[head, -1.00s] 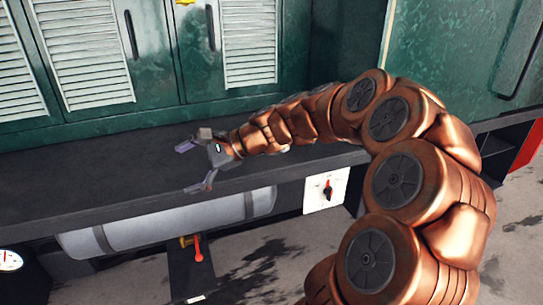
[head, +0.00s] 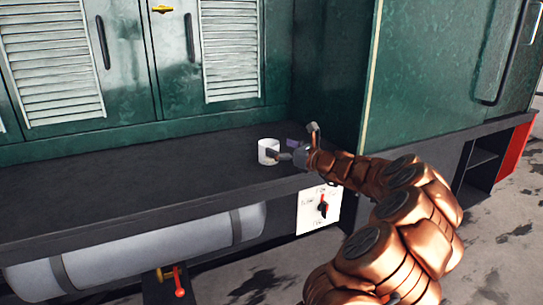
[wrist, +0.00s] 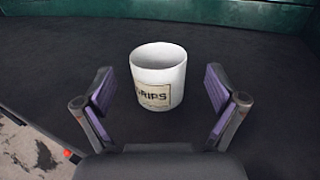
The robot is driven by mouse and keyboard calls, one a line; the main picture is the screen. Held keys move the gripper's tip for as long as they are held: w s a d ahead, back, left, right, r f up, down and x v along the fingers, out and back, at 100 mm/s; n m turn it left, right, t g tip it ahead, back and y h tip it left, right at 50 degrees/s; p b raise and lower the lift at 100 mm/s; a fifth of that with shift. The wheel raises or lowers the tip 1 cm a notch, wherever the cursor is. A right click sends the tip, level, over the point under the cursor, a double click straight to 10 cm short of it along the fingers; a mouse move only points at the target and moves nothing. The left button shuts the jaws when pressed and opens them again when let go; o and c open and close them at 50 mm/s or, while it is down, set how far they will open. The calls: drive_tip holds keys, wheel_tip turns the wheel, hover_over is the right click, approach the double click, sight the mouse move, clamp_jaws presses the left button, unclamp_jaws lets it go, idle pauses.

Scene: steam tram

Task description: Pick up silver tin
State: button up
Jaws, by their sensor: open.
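The tin (head: 267,151) looks white and stands upright on the dark ledge, open at the top. In the wrist view the tin (wrist: 158,78) carries a cream label reading "GRIPS", part of it cut off by the curve. My gripper (head: 290,150) is at the tin's right side in the head view, with one finger overlapping the tin's edge. In the wrist view my gripper (wrist: 160,103) is open, its purple-padded fingers to the left and right of the tin with gaps on both sides. The tin is at or just beyond the fingertips.
The dark ledge (head: 130,190) runs along green louvred cabinets (head: 160,60). A green panel (head: 430,80) rises on the right. A grey cylinder (head: 150,246), a white switch plate (head: 318,209) and a red lever (head: 178,282) are below the ledge. The ledge left of the tin is clear.

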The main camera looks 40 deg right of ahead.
sight(262, 142)
drive_tip(key=w, duration=0.5)
drive_tip(key=shift+a, duration=0.3)
drive_tip(key=c, duration=1.3)
